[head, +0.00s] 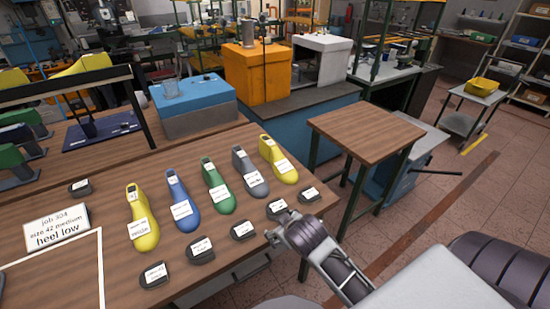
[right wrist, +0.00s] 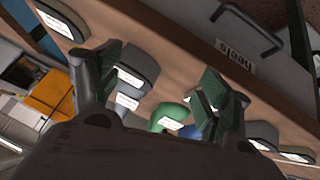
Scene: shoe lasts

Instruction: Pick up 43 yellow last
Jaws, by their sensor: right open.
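Two yellow lasts stand on the wooden table in the head view. One yellow last (head: 142,226) is at the left end of the row, the other (head: 279,162) at the right end. Both carry white labels too small to read, so I cannot tell which is 43. My right gripper (head: 277,228) is at the table's front edge, nearer than the right yellow last and apart from it. In the right wrist view its two fingers (right wrist: 158,88) are spread, with nothing held between them. My left gripper is not in view.
Blue (head: 181,204), green (head: 217,190) and grey (head: 248,176) lasts stand between the yellow ones. Several dark labelled heel pieces, one of them the near-left piece (head: 154,275), line the front. A sign (head: 57,226) reads "heel low". A drawer handle (right wrist: 250,25) shows at the table front.

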